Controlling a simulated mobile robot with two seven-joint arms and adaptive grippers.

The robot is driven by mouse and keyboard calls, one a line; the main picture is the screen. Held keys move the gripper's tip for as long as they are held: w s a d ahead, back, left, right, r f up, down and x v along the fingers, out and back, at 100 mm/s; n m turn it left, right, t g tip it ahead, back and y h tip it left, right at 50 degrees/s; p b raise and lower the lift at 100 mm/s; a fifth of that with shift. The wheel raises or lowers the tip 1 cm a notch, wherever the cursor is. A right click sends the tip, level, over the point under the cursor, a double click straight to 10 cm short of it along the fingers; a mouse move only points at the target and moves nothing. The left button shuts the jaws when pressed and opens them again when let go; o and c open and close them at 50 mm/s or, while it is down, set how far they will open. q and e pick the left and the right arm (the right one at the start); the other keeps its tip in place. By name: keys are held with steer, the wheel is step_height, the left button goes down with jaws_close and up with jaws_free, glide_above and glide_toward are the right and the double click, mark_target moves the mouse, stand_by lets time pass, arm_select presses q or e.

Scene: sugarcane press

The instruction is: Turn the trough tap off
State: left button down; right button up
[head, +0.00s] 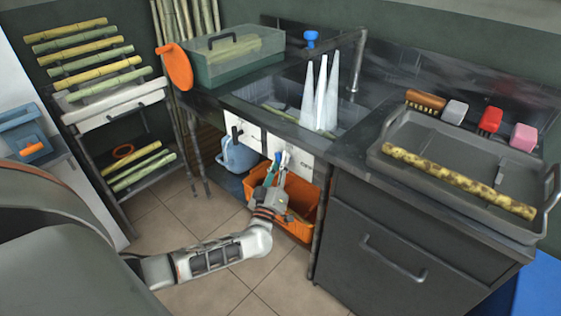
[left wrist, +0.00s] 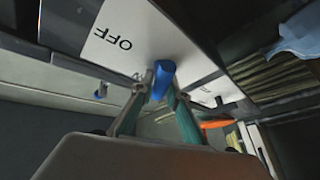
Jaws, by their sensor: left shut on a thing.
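White labelled panels (head: 291,142) are on the front under the sink trough (head: 258,92). My left gripper (head: 280,165) reaches up to the right panel from below. In the left wrist view its fingers (left wrist: 156,92) are shut on a blue handle (left wrist: 163,72), which stands out from the white panel (left wrist: 125,40). The word OFF (left wrist: 113,38) is on that panel; another label is too unclear to read. My right gripper is not in view.
An orange crate (head: 303,212) and a blue jug (head: 238,155) are under the counter near my arm. A grey tray (head: 405,128) with a mottled cane is on the right counter. A cane rack (head: 110,110) stands left. The tiled floor is mostly clear.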

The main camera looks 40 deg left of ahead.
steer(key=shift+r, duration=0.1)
